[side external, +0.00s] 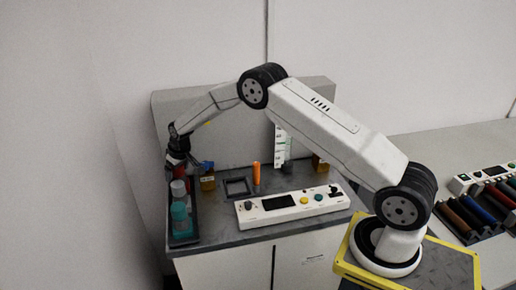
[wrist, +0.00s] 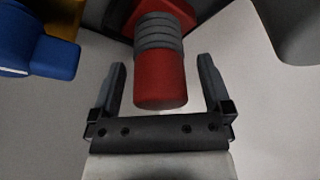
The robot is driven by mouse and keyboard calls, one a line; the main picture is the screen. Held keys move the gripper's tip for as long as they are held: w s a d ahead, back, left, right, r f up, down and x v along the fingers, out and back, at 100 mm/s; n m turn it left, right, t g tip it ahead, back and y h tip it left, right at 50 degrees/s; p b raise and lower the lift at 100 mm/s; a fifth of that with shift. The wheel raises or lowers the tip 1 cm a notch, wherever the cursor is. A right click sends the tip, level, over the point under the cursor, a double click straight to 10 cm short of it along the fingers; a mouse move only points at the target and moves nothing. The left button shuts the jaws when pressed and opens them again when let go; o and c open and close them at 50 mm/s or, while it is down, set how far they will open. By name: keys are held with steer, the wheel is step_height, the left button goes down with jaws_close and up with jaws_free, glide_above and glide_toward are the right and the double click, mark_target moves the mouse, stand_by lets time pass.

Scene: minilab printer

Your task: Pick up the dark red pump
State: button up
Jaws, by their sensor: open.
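The dark red pump (wrist: 160,82) is in the middle of the wrist view, a red cylinder with a grey ribbed band and a wider red part behind it. My gripper (wrist: 161,72) is open, with one finger on each side of the pump's near end. Gaps show between the pump and both fingers. In the side view my gripper (side external: 180,152) points down at the back end of the dark tray (side external: 194,226). The pump is mostly hidden there by the gripper.
A teal and grey item (side external: 180,212) stands in the tray in front of the gripper. A blue part (wrist: 45,55) is close on the left in the wrist view. A brass block (side external: 208,184), a square frame (side external: 237,188), an orange stick (side external: 256,174) and a control panel (side external: 290,206) are to the right.

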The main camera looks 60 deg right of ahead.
steer(key=shift+w+f, duration=0.15)
steer(key=shift+f, duration=0.15)
jaws_close()
stand_by(0.5)
